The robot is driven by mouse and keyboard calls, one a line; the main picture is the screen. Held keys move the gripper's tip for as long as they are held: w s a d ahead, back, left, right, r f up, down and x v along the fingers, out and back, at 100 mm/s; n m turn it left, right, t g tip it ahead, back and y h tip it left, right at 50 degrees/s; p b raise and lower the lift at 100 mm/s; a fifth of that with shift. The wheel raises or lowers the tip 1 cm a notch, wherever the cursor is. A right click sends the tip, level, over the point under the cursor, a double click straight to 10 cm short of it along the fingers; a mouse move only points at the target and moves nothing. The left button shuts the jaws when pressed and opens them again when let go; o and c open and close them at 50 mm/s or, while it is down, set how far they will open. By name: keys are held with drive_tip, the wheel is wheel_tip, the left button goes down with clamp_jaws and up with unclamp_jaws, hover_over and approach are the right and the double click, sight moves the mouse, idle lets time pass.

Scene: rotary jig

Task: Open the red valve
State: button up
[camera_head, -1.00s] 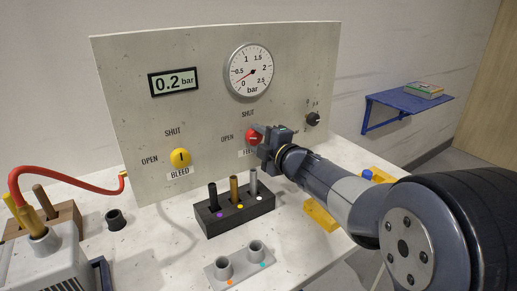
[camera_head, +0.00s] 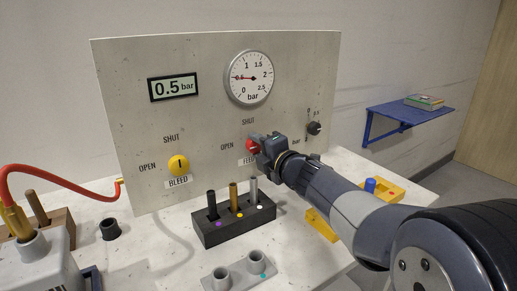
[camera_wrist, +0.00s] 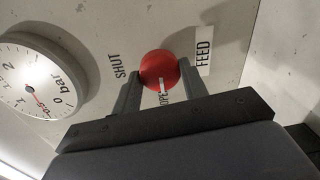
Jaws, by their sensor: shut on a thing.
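The red valve (camera_head: 252,146) is a round red knob on the upright panel, above the FEED label. In the wrist view the red knob (camera_wrist: 159,70) sits between my two fingers, its white mark pointing toward the OPEN lettering. My gripper (camera_head: 258,144) is shut on the knob and hides part of it in the head view. The fingers show on both sides of the knob in the wrist view (camera_wrist: 160,85). The digital display (camera_head: 174,87) reads 0.5 bar. The dial gauge (camera_head: 249,78) needle points near 0.5.
The yellow BLEED knob (camera_head: 179,165) is left on the panel, its mark upright toward SHUT. A small black knob (camera_head: 313,129) is at right. A dark block (camera_head: 235,225) with several pegs, a grey two-cup holder (camera_head: 237,275) and yellow pieces (camera_head: 320,226) stand on the bench below.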

drive_tip(key=o, duration=1)
drive_tip(key=shift+p+v, duration=0.75)
drive_tip(key=shift+v, duration=4.7)
drive_tip(key=shift+w+f, duration=0.1)
